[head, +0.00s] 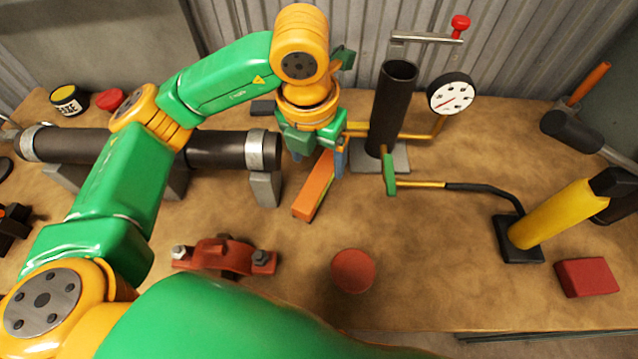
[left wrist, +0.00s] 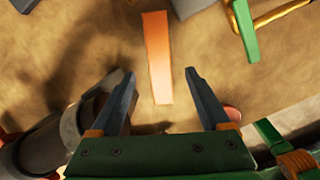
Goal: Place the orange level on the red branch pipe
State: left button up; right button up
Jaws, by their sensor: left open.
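The orange level (head: 314,185) is a long bar lying on the tan bench top, right of the dark horizontal pipe. My left gripper (head: 319,160) is above its far part, with the fingers pointing down, open and empty. In the left wrist view the level (left wrist: 157,60) shows lengthwise between the two spread fingers (left wrist: 160,76), touching neither. A red fitting with bolts (head: 222,257) lies at the front. A round red piece (head: 353,270) stands right of it. I cannot tell which of these is the branch pipe. My right gripper is not in view.
The dark horizontal pipe (head: 215,149) rests on grey supports at left. An upright black pipe (head: 390,105) with a gauge (head: 451,93) stands behind the level. A green lever (head: 389,172) is close by. A yellow cylinder (head: 550,215) and red block (head: 587,277) are right.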

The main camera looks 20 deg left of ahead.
aim_at(319, 177)
pick_arm(q)
jog(key=f, duration=0.2)
jog(key=f+p, duration=0.1)
jog(key=f, duration=0.1)
jog(key=f+p, duration=0.1)
jog(key=f, duration=0.1)
jog(key=shift+w+f, duration=0.2)
jog(key=shift+w, duration=0.15)
jog(key=shift+w+f, duration=0.1)
jog(key=shift+f, duration=0.15)
grip_shut()
